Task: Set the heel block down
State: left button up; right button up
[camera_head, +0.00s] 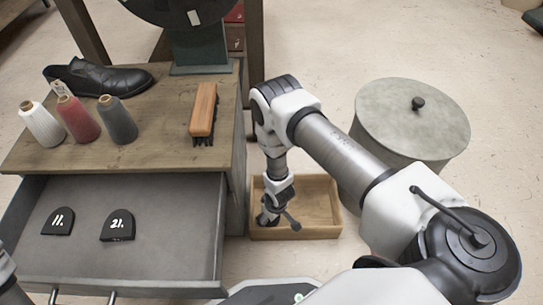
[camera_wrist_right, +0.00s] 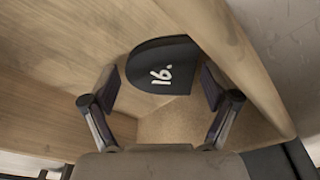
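A dark heel block (camera_wrist_right: 160,66) marked 16 shows in the right wrist view, inside the wooden box. It appears to rest on the box floor near a side wall. My right gripper (camera_wrist_right: 160,88) points down into the box, its two fingers spread on either side of the block with small gaps. In the head view the right gripper (camera_head: 267,219) is inside the wooden box (camera_head: 322,208), and the block cannot be made out. Two other heel blocks, marked 11 (camera_head: 58,222) and 21 (camera_head: 117,226), lie in the open drawer (camera_head: 165,258). My left gripper is out of view.
The workbench (camera_head: 160,120) holds a black shoe (camera_head: 100,77), several thread spools (camera_head: 76,120) and a brush (camera_head: 203,110). It stands left of the box. A round lidded bin (camera_head: 400,115) stands to the right, behind my right arm. Floor is clear beyond the box.

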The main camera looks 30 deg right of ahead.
aim_at(275, 221)
jog(key=shift+r, duration=0.1)
notch_tip(275, 221, up, 12)
jog(key=s+p, duration=0.2)
jog(key=p, duration=0.4)
jog(key=s+r+m+g, duration=0.1)
jog(key=s+r, duration=0.4)
jog(key=s, duration=0.3)
jog(key=s+a+r+m, duration=0.1)
jog(key=s+r, duration=0.3)
jog(key=s, duration=0.4)
jog(key=shift+s+a+r+m+g, duration=0.15)
jog(key=shift+s+r+m+g, duration=0.25)
jog(key=shift+m, duration=0.1)
